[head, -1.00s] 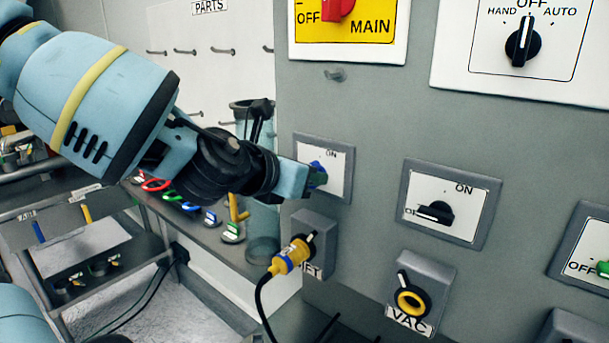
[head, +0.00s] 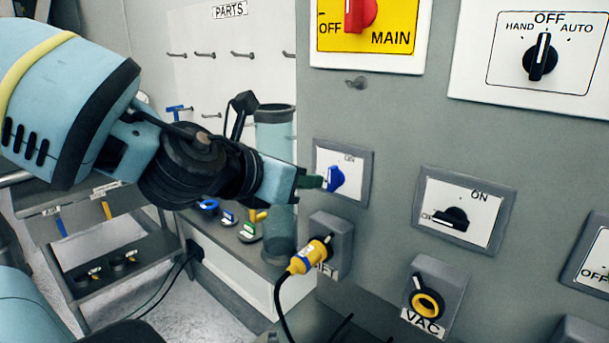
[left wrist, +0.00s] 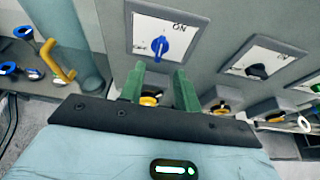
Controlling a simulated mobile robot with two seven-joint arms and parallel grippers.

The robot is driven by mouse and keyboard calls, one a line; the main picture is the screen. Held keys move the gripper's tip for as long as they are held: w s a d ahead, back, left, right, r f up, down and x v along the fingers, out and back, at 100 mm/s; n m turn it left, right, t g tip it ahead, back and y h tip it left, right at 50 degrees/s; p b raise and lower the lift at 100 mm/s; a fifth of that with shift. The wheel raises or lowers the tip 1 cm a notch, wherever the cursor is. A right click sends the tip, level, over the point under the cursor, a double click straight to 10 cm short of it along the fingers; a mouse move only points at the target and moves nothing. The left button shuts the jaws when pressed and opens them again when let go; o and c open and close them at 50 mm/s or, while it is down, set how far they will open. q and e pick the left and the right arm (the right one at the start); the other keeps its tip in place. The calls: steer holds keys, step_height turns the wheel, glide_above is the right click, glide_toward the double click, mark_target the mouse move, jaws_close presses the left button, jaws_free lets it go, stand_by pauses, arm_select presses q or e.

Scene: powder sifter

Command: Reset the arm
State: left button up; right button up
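My left gripper (head: 312,182) is in front of the panel, just left of the blue knob (head: 335,178) of the upper-left switch. In the left wrist view my two green fingers (left wrist: 159,82) stand apart with nothing between them. The blue knob (left wrist: 160,47) shows beyond the fingertips there, with a gap, and the knob looks upright below the ON mark. My right gripper is not in view.
A yellow plug (head: 310,256) with a black cable sits in the socket below the blue knob. A black switch (head: 452,218), the VAC socket (head: 427,302), the red MAIN switch (head: 361,14) and a HAND/AUTO selector (head: 540,57) are on the panel. A clear cylinder (head: 277,140) stands behind my gripper.

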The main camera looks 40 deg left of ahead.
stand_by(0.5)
arm_select(q)
steer(key=s+a+f+n+g+y, duration=0.1)
steer(key=s+a+f+n, duration=0.1)
steer(key=f+n, duration=0.65)
steer(key=s+a+f+n+g, duration=0.15)
steer(key=f+n, duration=0.35)
steer(key=f, duration=0.6)
steer(key=s+a+f+n+g+y, duration=0.1)
steer(key=a+f+n, duration=0.1)
steer(key=f+n, duration=0.65)
steer(key=s+d+f+n+g+h, duration=0.1)
steer(key=s+d+f+n+g, duration=0.45)
steer(key=s+f, duration=0.55)
steer(key=s+d+f+n+g, duration=0.3)
steer(key=s+d+f+n, duration=0.45)
steer(key=s, duration=0.45)
steer(key=w+d+f+t+h, duration=0.2)
steer(key=w+f+t, duration=0.4)
steer(key=f, duration=0.4)
steer(key=shift+f+t, duration=0.2)
steer(key=shift+t, duration=0.6)
